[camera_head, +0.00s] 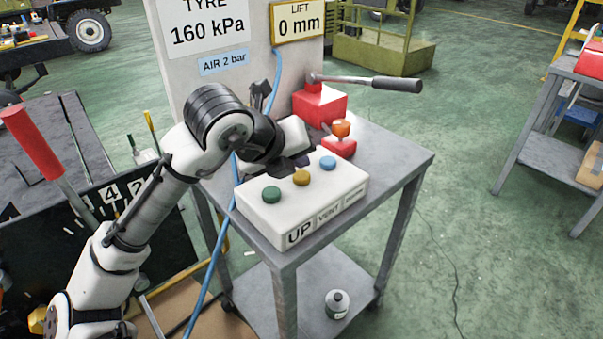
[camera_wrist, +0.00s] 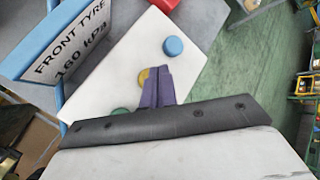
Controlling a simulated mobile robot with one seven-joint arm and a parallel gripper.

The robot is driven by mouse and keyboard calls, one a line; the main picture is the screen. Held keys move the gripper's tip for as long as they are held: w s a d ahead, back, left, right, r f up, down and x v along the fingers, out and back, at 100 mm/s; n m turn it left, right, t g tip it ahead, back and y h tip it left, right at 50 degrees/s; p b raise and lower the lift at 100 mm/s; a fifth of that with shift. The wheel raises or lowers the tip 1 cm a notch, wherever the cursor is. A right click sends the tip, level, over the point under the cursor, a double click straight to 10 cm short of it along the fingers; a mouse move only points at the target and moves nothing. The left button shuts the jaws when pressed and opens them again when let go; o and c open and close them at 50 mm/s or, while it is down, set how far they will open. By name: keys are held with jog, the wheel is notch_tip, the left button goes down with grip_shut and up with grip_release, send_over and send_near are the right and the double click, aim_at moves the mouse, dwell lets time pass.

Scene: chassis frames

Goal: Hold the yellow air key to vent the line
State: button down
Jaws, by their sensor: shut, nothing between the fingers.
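A white control box (camera_head: 318,206) on a grey cart carries a green key (camera_head: 271,194), a yellow key (camera_head: 301,177) and a blue key (camera_head: 328,162). Its front labels read UP, VENT and a third too small to read. My gripper (camera_head: 292,166) is shut and empty, just above and behind the yellow key. In the wrist view, my closed fingers (camera_wrist: 158,72) overlap the yellow key (camera_wrist: 143,77) and hide part of it. I cannot tell whether they touch it. The gauge sign (camera_head: 205,24) reads TYRE 160 kPa.
A red block (camera_head: 320,103) with a long-handled lever (camera_head: 370,82) and an orange knob (camera_head: 341,128) stand behind the box. A blue hose (camera_head: 206,270) runs down the cart's left side. Signs read AIR 2 bar (camera_head: 223,63) and LIFT 0 mm (camera_head: 298,20).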

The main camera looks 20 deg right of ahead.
aim_at(298, 178)
jog(key=shift+f, duration=0.1)
dwell(0.5)
jog(key=shift+f+b, duration=0.3)
jog(key=shift+f, duration=0.05)
jog(key=shift+f+b, duration=0.45)
jog(key=shift+f, duration=0.1)
dwell(0.6)
dwell(1.3)
jog(key=shift+r+p, duration=0.8)
jog(key=shift+r, duration=0.2)
notch_tip(298, 178, up, 5)
jog(key=p, duration=0.4)
